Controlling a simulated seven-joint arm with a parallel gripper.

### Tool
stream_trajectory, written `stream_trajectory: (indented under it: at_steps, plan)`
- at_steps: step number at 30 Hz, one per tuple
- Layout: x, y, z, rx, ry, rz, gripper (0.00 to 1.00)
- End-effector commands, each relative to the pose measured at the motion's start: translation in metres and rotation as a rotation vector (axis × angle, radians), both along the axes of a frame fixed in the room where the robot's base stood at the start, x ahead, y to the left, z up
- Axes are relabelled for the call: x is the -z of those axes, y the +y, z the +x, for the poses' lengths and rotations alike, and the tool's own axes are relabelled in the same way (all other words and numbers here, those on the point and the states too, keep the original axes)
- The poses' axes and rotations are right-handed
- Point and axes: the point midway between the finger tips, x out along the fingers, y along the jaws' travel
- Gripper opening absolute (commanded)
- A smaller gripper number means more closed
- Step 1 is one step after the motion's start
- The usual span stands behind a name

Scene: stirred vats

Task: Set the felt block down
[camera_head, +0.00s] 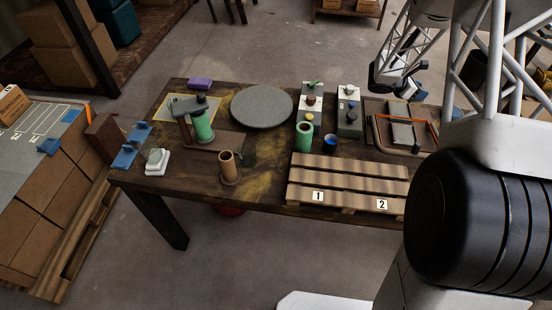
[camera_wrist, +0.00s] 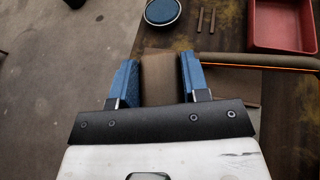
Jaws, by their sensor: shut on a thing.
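My gripper (camera_wrist: 157,66) is shut on a brown block (camera_wrist: 158,85), which I take to be the felt block. Its two blue fingers press on the block's left and right sides in the wrist view. The block's lower end and what lies under it are hidden, so I cannot tell whether it touches anything. In the head view my gripper (camera_head: 415,94) is small and dark at the upper right, over or beyond the right end of the table (camera_head: 265,168). The block cannot be made out there.
In the wrist view a brown bar (camera_wrist: 240,60) with an orange line runs just right of the block. A red tray (camera_wrist: 282,48) and a round blue-topped container (camera_wrist: 162,12) are farther off. A slatted pallet (camera_head: 345,172) and green cylinder (camera_head: 303,136) stand on the table.

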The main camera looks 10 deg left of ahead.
Motion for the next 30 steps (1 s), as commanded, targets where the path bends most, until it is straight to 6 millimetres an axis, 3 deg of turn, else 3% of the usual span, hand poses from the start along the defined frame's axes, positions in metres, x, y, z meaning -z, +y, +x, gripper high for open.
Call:
stream_trajectory:
  at_steps: [3, 14, 30]
  plan:
    - [-0.001, 0.037, 0.002, -0.052, -0.001, -0.002, 0.17]
    - [-0.001, 0.139, -0.001, -0.194, -0.002, -0.005, 0.17]
    - [-0.001, 0.285, -0.03, -0.408, -0.003, -0.006, 0.17]
